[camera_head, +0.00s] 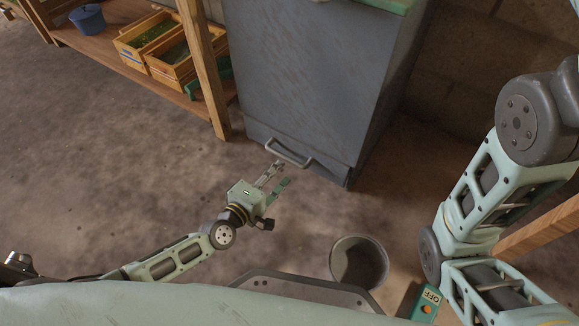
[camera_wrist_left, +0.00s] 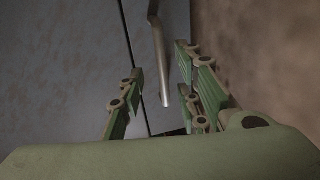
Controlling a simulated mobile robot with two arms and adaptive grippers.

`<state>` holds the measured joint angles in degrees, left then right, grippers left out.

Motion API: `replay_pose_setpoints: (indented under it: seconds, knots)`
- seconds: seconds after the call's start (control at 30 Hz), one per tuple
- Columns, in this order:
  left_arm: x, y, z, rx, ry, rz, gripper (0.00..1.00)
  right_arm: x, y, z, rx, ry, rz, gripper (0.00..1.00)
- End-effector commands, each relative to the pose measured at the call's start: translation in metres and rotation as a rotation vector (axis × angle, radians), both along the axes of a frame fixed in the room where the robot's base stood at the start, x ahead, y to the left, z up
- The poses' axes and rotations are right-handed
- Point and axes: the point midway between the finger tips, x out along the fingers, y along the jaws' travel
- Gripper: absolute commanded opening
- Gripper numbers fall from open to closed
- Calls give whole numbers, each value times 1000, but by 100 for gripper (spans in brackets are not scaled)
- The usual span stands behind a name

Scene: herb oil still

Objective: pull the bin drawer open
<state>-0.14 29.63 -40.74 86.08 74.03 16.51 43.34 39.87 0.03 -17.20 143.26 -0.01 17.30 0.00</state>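The bin (camera_head: 305,75) is a tall grey-blue metal box in the head view. Its drawer (camera_head: 326,169) is a low panel at the base, flush with the front as far as I can see. The drawer's bar handle (camera_head: 289,154) sticks out from it. My left gripper (camera_head: 281,173) is open just in front of the handle, its fingers pointing at the drawer. In the left wrist view the handle (camera_wrist_left: 159,55) shows between the lines of the two open fingers, nearer the right one; contact cannot be told. My right arm shows at right; its gripper is out of view.
A wooden shelf (camera_head: 112,45) with yellow crates (camera_head: 150,32) and a blue pot (camera_head: 88,20) stands at upper left, its post (camera_head: 203,70) beside the bin. A grey bucket (camera_head: 359,262) stands on the floor nearer me.

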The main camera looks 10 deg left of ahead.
Motion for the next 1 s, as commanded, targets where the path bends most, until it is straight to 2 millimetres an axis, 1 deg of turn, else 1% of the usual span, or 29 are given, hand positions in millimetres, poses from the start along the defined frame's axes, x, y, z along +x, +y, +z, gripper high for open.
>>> replay_pose_setpoints:
  seconds: [0.03, 0.1, 0.33, 0.5, 0.63, 0.87, 1.0]
  knots:
    - [4, -1, -5, -5, 8, 2, 31, -1, 0, -3, 0, -4, 0, 40]
    - [12, -3, -8, -7, 9, 3, 31, -1, 0, -6, 0, -3, -1, 40]
    - [46, -17, -15, -6, 7, 3, 31, -1, 0, -21, 0, -2, 0, 40]
    - [63, -25, -18, -6, 7, 3, 31, -1, 0, -28, 0, -2, 0, 40]
    - [69, -27, -18, -4, 7, 1, 31, -1, 0, -29, 0, -2, 0, 40]
    - [69, -27, -17, -4, 7, 1, 31, -1, 0, -28, 0, -3, 0, 40]
    - [69, -27, -17, -4, 7, 1, 20, -1, 0, -28, 0, -3, 0, 40]
